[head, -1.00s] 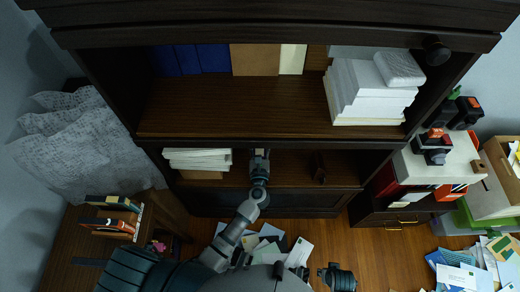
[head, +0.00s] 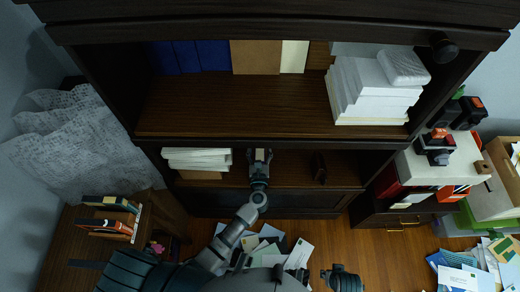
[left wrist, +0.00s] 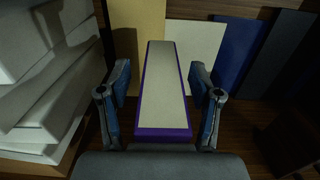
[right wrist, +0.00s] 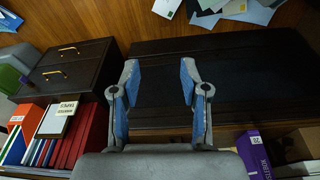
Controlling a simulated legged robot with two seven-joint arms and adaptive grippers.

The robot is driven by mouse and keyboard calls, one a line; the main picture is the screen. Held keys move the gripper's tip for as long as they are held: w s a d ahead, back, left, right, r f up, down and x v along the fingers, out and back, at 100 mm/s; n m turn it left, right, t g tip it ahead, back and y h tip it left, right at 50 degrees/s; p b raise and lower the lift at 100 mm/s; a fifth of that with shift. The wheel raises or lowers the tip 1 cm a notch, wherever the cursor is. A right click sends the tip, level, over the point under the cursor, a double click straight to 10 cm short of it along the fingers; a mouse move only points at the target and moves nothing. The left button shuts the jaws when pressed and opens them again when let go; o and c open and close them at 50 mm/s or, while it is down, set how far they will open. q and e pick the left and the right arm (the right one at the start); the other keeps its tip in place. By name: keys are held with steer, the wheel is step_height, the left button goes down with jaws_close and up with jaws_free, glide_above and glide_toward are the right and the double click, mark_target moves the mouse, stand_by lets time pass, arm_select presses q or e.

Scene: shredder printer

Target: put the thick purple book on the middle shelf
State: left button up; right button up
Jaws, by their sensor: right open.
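The thick purple book (left wrist: 165,95) stands out in the left wrist view, with purple cover edges and a long cream page side facing the camera. It lies between the fingers of my left gripper (left wrist: 162,85), with a gap on each side. My left gripper (head: 259,154) is open and reaches into the middle shelf (head: 292,168), right of a white paper stack. My right gripper (right wrist: 157,70) is open and empty, low in front of the bookcase; its arm shows at the bottom of the head view.
White paper stacks (head: 200,159) lie left of my left gripper, and a small dark object (head: 319,168) is to the right. The upper shelf holds blue books (head: 190,57) and white stacks (head: 372,93). Papers litter the floor. A purple lettered item (right wrist: 254,155) shows in the right wrist view.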

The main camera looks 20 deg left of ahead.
arm_select(q)
steer(key=v, duration=1.2)
steer(key=s+d+r+m+h, duration=0.2)
steer(key=d+m+h, duration=0.65)
steer(key=m, duration=0.85)
steer(key=s+f+m+g+h, duration=0.5)
steer(key=m, duration=0.7)
steer(key=s+a+f+m+g+y, duration=0.4)
steer(key=s+a+f+m+g, duration=0.1)
steer(key=s+a, duration=0.3)
steer(key=s+a+f+m+g+y, duration=0.4)
steer(key=s+a+f+m+g, duration=0.1)
steer(key=s+a+f+m, duration=0.1)
steer(key=s+a+m, duration=0.1)
steer(key=s+a, duration=0.1)
steer(key=a, duration=0.1)
steer(key=shift+d, duration=0.1)
